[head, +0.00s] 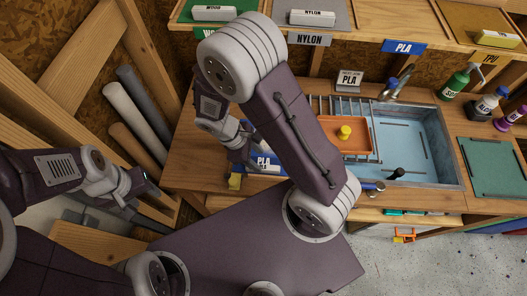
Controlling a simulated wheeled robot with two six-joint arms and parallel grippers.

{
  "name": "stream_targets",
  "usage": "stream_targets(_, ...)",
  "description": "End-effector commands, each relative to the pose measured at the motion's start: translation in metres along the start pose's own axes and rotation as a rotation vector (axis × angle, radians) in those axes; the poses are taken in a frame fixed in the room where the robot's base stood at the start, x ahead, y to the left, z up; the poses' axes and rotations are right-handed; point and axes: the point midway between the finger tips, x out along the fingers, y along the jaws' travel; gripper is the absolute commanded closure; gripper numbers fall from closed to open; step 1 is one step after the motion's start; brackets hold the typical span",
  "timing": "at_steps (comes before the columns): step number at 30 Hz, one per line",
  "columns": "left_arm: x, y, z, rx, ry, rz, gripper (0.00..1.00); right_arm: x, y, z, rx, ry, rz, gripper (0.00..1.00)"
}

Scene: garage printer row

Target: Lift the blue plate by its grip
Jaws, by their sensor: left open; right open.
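A pale blue flat surface (425,143) with dark slots lies inside the grey basin (455,130) on the right of the bench. I cannot tell whether it is the blue plate or the basin's floor. A black knob-like handle (396,174) shows at the basin's front left; what it joins is unclear. My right gripper (246,163) is open, left of the basin beside a blue-and-white PLA box (266,162), with its arm arching across the middle. My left gripper (141,194) is open and apart from the bench, at the left.
An orange tray (358,146) with a yellow knob (345,132) rests on a wire rack at the basin's left. A faucet (395,84) stands behind, bottles (457,82) at right, a green mat (491,166) at far right. Tubes (135,122) lean at left.

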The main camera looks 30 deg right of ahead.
Motion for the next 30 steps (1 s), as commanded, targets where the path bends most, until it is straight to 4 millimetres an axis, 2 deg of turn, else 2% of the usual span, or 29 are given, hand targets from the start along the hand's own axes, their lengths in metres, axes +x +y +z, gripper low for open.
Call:
stream_targets(3,-0.001,0.0,0.0,0.0,0.0,0.0,0.53,0.015,0.0,0.0,0.001,-0.001,-0.001,0.53)
stream_targets(8,-0.001,0.0,0.0,0.0,0.0,0.0,0.53,0.021,0.0,0.0,0.001,0.0,-0.001,0.53)
stream_targets(16,0.001,0.0,0.0,0.0,0.0,0.0,0.53,0.066,0.001,0.001,0.001,-0.001,-0.002,0.53)
stream_targets(30,0.002,0.0,0.0,0.0,0.0,0.0,0.53,0.071,0.001,0.0,0.002,0.003,0.0,0.53)
